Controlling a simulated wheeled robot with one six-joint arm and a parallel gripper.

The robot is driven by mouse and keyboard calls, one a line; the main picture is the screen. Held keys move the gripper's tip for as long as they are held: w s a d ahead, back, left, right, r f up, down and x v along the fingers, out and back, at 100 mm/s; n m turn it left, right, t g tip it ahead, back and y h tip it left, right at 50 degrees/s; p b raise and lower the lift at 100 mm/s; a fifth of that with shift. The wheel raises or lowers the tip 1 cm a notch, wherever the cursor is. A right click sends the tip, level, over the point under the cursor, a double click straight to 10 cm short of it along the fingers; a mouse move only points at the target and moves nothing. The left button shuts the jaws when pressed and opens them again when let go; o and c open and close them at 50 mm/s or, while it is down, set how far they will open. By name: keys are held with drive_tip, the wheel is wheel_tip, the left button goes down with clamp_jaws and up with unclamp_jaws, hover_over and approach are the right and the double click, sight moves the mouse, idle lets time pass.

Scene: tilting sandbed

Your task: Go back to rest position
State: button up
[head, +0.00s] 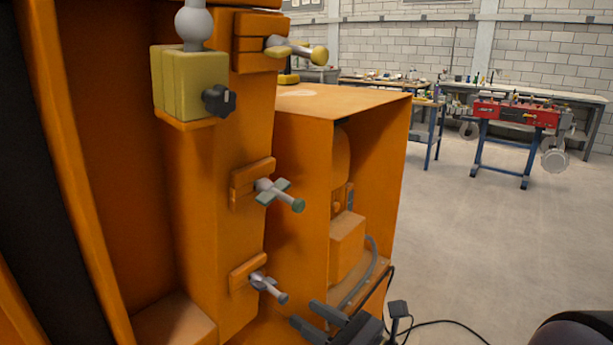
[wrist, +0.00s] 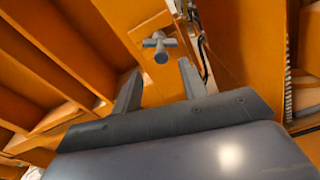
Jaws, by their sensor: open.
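My gripper (head: 304,313) is low in the head view, in front of the orange machine (head: 220,200). Its two grey fingers are apart, with nothing between them. In the wrist view my gripper (wrist: 160,67) is also open. A grey cross-shaped handle (wrist: 160,42) on an orange panel shows just beyond the fingertips, apart from them. In the head view, a lower grey handle (head: 268,287) sticks out up and left of my gripper. A green-tipped handle (head: 278,194) is above it, and a yellow-tipped one (head: 297,50) is at the top.
A yellow block clamp (head: 190,84) with a black knob is at upper left. An open orange housing (head: 350,110) stands behind my gripper, with cables beside it. A red workbench (head: 515,113) is far right. The grey floor (head: 480,240) between is clear.

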sight(286, 300)
drive_tip(key=shift+x, duration=3.2)
